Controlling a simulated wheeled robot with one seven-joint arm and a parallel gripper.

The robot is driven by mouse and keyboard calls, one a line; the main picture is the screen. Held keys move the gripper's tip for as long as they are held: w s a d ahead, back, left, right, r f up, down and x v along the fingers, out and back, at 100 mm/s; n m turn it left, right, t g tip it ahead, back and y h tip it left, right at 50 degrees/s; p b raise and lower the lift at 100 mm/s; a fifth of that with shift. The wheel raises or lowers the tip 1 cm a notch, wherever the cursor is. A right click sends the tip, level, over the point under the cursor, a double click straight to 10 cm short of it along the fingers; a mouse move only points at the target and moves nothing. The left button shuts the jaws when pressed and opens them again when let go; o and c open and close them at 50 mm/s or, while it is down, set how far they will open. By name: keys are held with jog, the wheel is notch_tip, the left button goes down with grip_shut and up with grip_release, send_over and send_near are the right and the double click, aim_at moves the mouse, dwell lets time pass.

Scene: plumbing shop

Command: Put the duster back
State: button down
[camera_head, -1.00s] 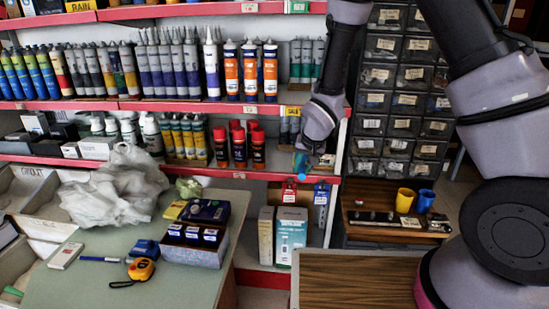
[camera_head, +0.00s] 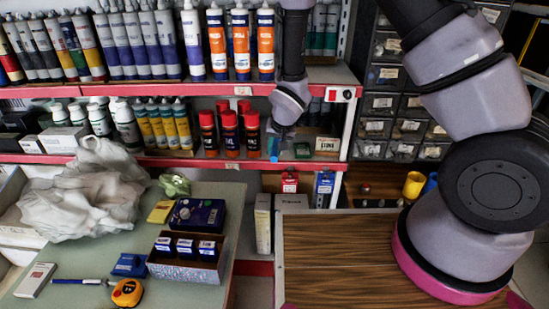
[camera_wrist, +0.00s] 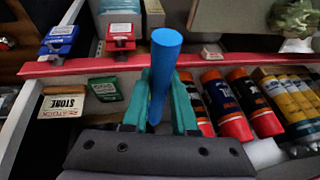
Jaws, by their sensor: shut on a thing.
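My gripper (camera_head: 276,147) is in front of the middle red-edged shelf, just right of the red-capped cans. In the wrist view its green fingers (camera_wrist: 160,92) are shut on a blue round rod (camera_wrist: 165,58), which looks like a handle and may be the duster. The rod points away from the wrist, over the shelf's red edge. No duster head or bristles can be made out. In the head view the held thing is small and dark, and its shape is unclear.
Red-capped cans (camera_head: 230,137) stand close left of my gripper. A small green box (camera_head: 302,150) and a "STONE" box (camera_head: 327,146) are on the right. A brown wooden top (camera_head: 335,255) is clear. The green table (camera_head: 205,292) holds boxes and a tape measure.

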jog(key=shift+f, duration=2)
jog(key=c, duration=0.7)
grip_release()
jog(key=v, duration=1.2)
